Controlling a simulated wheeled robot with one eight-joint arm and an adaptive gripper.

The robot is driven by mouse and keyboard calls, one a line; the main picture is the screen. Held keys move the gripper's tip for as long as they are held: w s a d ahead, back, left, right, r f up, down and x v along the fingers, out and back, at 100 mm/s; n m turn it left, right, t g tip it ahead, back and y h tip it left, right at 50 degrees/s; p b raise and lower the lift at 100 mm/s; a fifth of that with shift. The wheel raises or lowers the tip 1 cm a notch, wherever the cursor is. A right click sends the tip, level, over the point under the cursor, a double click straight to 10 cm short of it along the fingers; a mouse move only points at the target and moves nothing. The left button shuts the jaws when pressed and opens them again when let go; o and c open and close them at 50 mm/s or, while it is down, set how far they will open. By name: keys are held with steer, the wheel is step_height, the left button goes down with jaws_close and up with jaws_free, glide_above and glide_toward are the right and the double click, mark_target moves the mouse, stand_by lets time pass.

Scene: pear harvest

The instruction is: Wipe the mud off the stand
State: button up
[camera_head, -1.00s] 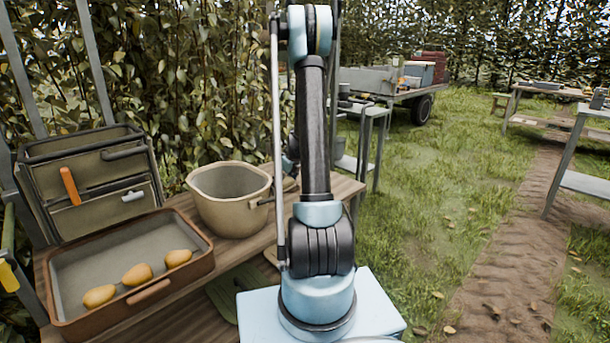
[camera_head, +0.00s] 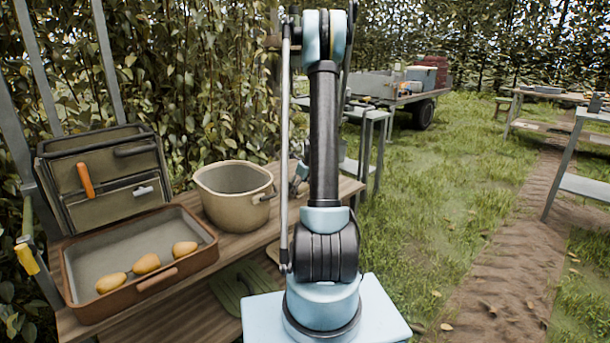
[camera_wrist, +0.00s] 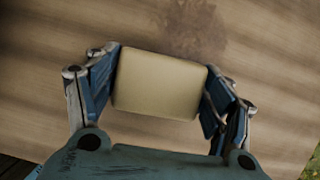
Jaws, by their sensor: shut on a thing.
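My gripper (camera_wrist: 160,88) is shut on a beige sponge-like block (camera_wrist: 158,84), gripped by its two sides in the wrist view. Below the block is the wooden top of the stand (camera_wrist: 60,50), which also shows in the head view (camera_head: 225,245). A dark brown mud smudge (camera_wrist: 192,28) lies on the wood just beyond the block's far edge; the block may hide part of it. I cannot tell whether the block touches the wood. In the head view my arm hides most of the gripper, behind and right of the pot.
A beige pot (camera_head: 232,208) stands on the stand. Left of it are a brown-rimmed tray (camera_head: 190,262) with three yellow pears (camera_head: 146,264) and an upright caddy (camera_head: 105,165) with an orange-handled tool. Grass (camera_head: 450,200) lies open to the right.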

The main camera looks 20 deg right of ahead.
steer(key=shift+s+d+r, duration=0.1)
steer(key=shift+s+d, duration=0.05)
steer(key=shift+s, duration=0.15)
steer(key=shift+w+r, duration=0.1)
steer(key=shift+r, duration=3.65)
